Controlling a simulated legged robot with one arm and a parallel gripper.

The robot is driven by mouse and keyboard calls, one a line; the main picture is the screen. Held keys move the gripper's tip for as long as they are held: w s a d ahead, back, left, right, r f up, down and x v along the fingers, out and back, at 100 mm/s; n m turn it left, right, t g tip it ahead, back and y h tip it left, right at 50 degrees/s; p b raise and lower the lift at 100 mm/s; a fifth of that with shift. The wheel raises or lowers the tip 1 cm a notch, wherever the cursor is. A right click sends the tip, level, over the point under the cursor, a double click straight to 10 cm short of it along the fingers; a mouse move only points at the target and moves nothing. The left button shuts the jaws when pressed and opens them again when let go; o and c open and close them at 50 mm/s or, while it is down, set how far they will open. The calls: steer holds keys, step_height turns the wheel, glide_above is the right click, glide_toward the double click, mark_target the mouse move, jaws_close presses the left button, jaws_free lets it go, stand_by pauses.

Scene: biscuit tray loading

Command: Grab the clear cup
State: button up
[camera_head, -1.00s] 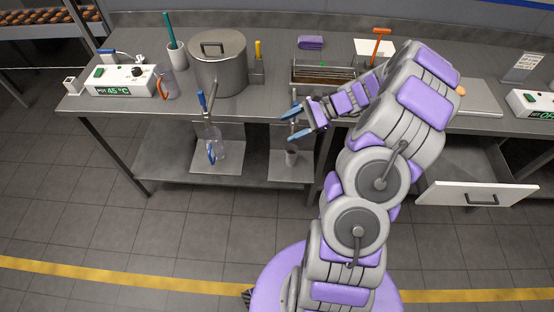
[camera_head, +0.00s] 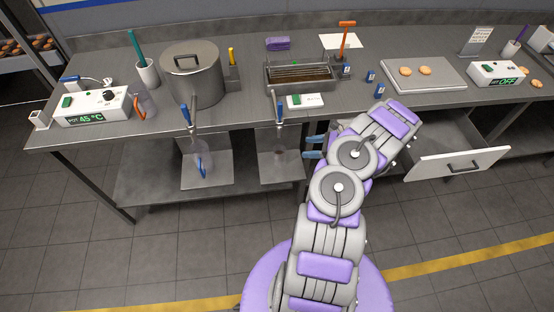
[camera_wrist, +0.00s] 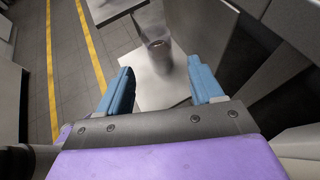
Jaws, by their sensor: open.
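A clear cup (camera_wrist: 157,55) stands on a pale plate (camera_wrist: 165,88) in the wrist view, beyond my fingertips and roughly between them, not touching either. My gripper (camera_wrist: 163,85) is open and empty, with blue fingers spread wide. In the head view, my gripper (camera_head: 311,147) is just right of the plate (camera_head: 270,173) under the right-hand tap (camera_head: 279,108); the cup is hard to make out there. Two other clear vessels show: one with a blue handle (camera_head: 197,170) under the left tap, and one with an orange handle (camera_head: 145,104) on the counter.
A lidded steel pot (camera_head: 195,80) stands on the counter (camera_head: 230,112). A steel tray (camera_head: 299,87) and a white switch box (camera_head: 305,101) sit above my gripper. An open drawer (camera_head: 455,164) juts out at right. The floor in front is clear.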

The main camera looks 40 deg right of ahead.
mark_target(276, 151)
steer(key=x, duration=0.3)
steer(key=a+b+x, duration=0.1)
steer(key=x, duration=0.2)
steer(key=b+x, duration=0.1)
steer(key=x, duration=0.3)
steer(key=shift+s+a+r, duration=0.25)
steer(key=shift+a+r, duration=0.05)
steer(key=shift+w+a+f, duration=0.1)
steer(key=shift+w, duration=0.1)
steer(key=f, duration=0.1)
steer(key=w+f+b, duration=0.1)
steer(key=w, duration=0.1)
steer(key=shift+w+d+f, duration=0.1)
steer(key=shift+d+f, duration=0.15)
steer(key=shift+f, duration=0.15)
steer(key=shift+w+a+b, duration=0.2)
steer(key=shift+w+a, duration=0.2)
steer(key=shift+a, duration=0.15)
steer(key=shift+w+a+b, duration=0.15)
steer(key=shift+w+a, duration=0.2)
steer(key=shift+a, duration=0.6)
steer(key=shift+d+f, duration=0.15)
steer(key=shift+d, duration=0.6)
steer(key=c, duration=0.5)
steer(key=shift+a, duration=0.15)
steer(key=c, duration=0.3)
steer(key=shift+a, duration=0.25)
steer(key=shift+c, duration=0.7)
